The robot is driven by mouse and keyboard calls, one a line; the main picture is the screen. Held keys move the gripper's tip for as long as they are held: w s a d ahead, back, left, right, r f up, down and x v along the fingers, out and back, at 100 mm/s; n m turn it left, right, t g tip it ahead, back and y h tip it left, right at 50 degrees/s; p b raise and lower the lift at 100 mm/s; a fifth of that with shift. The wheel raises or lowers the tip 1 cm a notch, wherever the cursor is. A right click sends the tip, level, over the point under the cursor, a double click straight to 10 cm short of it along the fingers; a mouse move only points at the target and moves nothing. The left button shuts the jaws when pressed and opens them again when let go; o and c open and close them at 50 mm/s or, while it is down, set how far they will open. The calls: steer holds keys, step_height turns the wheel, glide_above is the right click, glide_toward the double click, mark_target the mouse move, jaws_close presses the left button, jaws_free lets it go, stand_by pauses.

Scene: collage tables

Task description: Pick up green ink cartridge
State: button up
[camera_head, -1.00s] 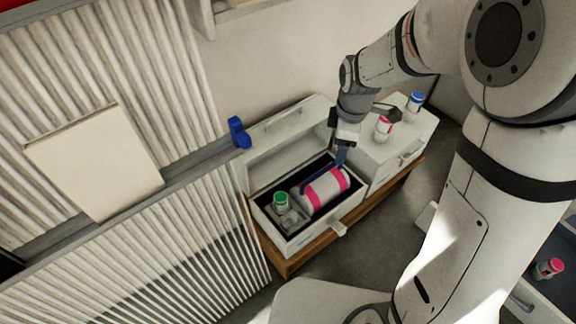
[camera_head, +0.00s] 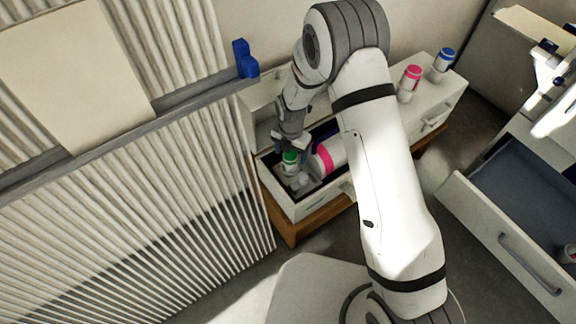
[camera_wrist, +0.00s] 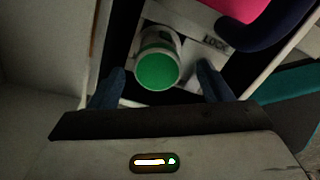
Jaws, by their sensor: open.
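The green ink cartridge (camera_head: 290,160), a white bottle with a green cap, stands in the open drawer (camera_head: 306,210). In the wrist view, its green cap (camera_wrist: 157,70) lies ahead of my gripper, between the two blue fingertips. My gripper (camera_head: 291,147) is right above the cartridge in the head view. In the wrist view, the fingers of my gripper (camera_wrist: 161,80) are apart, one to each side of the cap, with no visible contact. The cartridge's lower part is partly hidden.
A larger white and pink container (camera_head: 328,157) lies in the drawer to the right. A pink-capped bottle (camera_head: 409,84) and a blue-capped bottle (camera_head: 442,63) stand on the cabinet top. Another open drawer (camera_head: 510,247) is at right. The drawer walls are close around my gripper.

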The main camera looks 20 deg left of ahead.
mark_target(290, 166)
steer(key=f, duration=0.2)
steer(key=f+b, duration=0.1)
steer(key=f, duration=0.1)
steer(key=shift+w+a+f, duration=0.1)
steer(key=shift+w+f, duration=0.1)
steer(key=shift+f, duration=0.15)
steer(key=shift+c, duration=0.2)
steer(key=c, duration=1.1)
steer(key=shift+r, duration=0.2)
